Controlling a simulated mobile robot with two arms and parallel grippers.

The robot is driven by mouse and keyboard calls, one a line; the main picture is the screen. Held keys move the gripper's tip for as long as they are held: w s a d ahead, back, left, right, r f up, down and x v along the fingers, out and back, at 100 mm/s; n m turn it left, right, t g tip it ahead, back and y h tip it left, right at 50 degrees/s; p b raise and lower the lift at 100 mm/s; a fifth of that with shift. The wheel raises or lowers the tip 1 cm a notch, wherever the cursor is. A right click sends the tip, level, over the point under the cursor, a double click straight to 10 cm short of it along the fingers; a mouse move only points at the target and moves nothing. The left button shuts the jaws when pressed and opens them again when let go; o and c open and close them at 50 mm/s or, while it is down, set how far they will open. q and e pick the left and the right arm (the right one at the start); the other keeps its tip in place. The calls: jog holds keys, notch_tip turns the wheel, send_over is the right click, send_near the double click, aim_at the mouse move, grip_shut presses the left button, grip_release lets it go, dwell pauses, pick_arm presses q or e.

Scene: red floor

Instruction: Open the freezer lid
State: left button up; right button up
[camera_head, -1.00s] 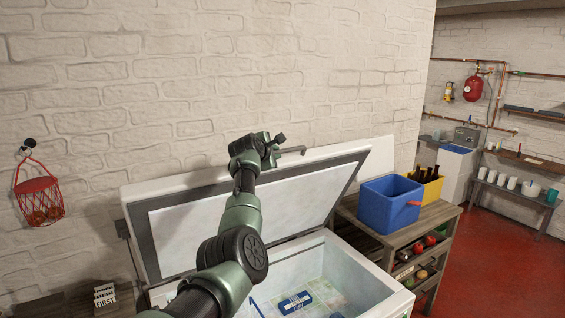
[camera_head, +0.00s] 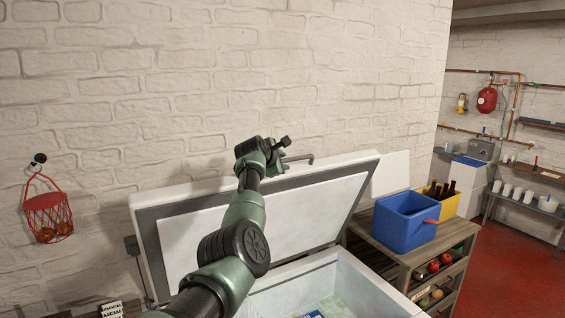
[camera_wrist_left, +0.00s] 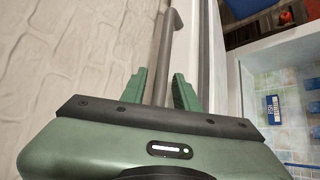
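The freezer lid (camera_head: 265,222) is raised and leans back toward the brick wall, its pale inner panel facing me. The freezer body (camera_head: 335,284) below is open at the top. The lid's grey handle (camera_head: 300,158) juts from its upper edge; the handle also shows in the left wrist view (camera_wrist_left: 170,40). My left gripper (camera_head: 282,153) is at the handle, above the lid's upper edge. In the left wrist view its green fingers (camera_wrist_left: 160,88) are apart, with the handle bar running between them; contact is not clear. My right gripper is not in view.
A wooden shelf unit (camera_head: 386,252) stands right of the freezer, with a blue bin (camera_head: 402,222) and a yellow crate (camera_head: 446,203) on top. A red basket (camera_head: 48,216) hangs on the left wall. Red floor (camera_head: 505,275) is free at the right. A blue package (camera_wrist_left: 272,108) lies inside the freezer.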

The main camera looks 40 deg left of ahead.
pick_arm(q)
jog(key=shift+d+f, duration=0.1)
jog(key=shift+f, duration=0.15)
jog(key=shift+s+d+r+b, duration=0.1)
jog(key=shift+s+b, duration=0.4)
jog(key=shift+b, duration=0.2)
jog(key=b+v, duration=0.3)
jog(key=v, duration=0.4)
jog(key=shift+r, duration=0.3)
jog(key=shift+w, duration=0.15)
